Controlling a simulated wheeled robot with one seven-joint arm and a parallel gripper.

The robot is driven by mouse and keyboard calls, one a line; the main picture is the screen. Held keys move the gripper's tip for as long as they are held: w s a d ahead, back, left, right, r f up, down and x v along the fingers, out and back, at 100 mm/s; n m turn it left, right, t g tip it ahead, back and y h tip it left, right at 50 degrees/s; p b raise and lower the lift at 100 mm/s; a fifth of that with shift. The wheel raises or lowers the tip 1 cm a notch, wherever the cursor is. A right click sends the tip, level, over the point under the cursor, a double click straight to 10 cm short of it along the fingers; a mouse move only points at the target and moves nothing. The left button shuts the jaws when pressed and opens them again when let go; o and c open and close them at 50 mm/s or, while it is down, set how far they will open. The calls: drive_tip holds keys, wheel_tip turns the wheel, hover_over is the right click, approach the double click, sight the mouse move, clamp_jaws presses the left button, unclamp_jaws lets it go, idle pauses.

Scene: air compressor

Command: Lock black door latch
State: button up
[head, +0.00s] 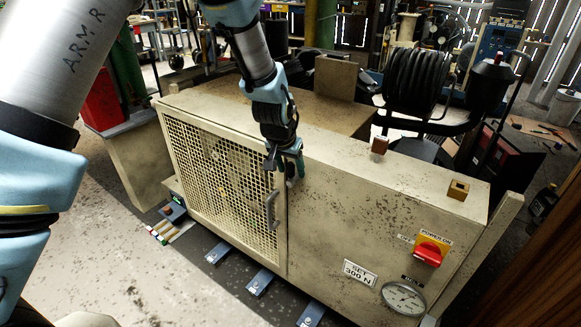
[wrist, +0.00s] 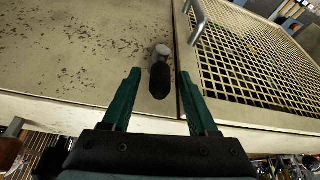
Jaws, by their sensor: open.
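The black door latch (wrist: 160,79) shows in the wrist view as a dark knob on a light pivot, on the cream panel just beside the edge of the mesh door (wrist: 255,55). My gripper (wrist: 160,85) is open, with its green fingers on either side of the latch and visible gaps to it. In the head view my gripper (head: 288,172) is at the upper part of the cabinet front, by the mesh door's right edge, and mostly hides the latch. The door looks shut, with its metal handle (head: 271,210) below my gripper.
The cabinet front (head: 345,215) carries a red power switch (head: 430,252), a "SET 300 N" label (head: 360,272) and a round gauge (head: 403,298) at right. Black coiled hose (head: 415,80) stands behind the cabinet. Open floor (head: 110,260) lies to the left.

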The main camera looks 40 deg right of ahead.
clamp_jaws()
idle(0.3)
idle(1.1)
